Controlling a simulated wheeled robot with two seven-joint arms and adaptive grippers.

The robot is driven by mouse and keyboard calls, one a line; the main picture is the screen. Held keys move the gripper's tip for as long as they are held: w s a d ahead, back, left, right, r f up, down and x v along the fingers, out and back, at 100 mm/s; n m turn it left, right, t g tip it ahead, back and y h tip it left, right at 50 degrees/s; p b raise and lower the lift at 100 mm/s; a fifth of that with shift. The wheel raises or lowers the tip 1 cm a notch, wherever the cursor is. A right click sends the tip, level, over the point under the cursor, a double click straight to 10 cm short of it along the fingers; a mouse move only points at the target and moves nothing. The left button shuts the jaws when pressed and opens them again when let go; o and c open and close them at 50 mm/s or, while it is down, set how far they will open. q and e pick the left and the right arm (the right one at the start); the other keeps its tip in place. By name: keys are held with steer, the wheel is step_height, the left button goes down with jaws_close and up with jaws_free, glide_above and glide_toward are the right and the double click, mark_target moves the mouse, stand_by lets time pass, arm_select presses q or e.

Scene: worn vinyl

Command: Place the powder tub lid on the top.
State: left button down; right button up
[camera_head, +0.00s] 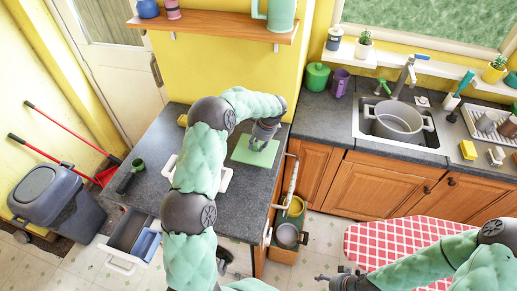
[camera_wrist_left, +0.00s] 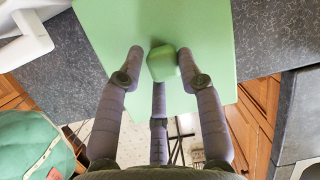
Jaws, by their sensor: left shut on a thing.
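A flat green square plate (camera_head: 248,157), apparently the powder tub lid, shows at the right side of the dark counter, near its edge. In the left wrist view the plate (camera_wrist_left: 110,22) reaches past the counter edge, and a small green block (camera_wrist_left: 163,65) like a knob stands out from it. My left gripper (camera_head: 264,141) is above the plate, its fingers (camera_wrist_left: 160,55) closed around this block. I cannot tell whether the plate rests on the counter or hangs just above it. My right gripper (camera_head: 330,278) is low in the head view, its fingers small and unclear. I cannot pick out the tub.
A white tray (camera_head: 226,180) lies behind my left arm on the counter (camera_head: 258,196). A green cup (camera_head: 137,165) is at its left. A lidded green pot (camera_head: 317,76) and purple cup (camera_head: 340,83) stand by the sink.

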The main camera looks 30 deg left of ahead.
mark_target(259, 144)
arm_select(q)
steer(key=shift+w+a+f, duration=0.25)
steer(key=shift+w+f, duration=0.85)
steer(key=shift+f, duration=0.2)
steer(key=shift+w+f, duration=0.15)
steer(key=shift+f, duration=1.5)
steer(key=shift+f, duration=0.1)
steer(key=shift+f, duration=0.15)
steer(key=c, duration=0.8)
jaws_free()
steer(key=v, duration=1.2)
steer(key=shift+r, duration=0.2)
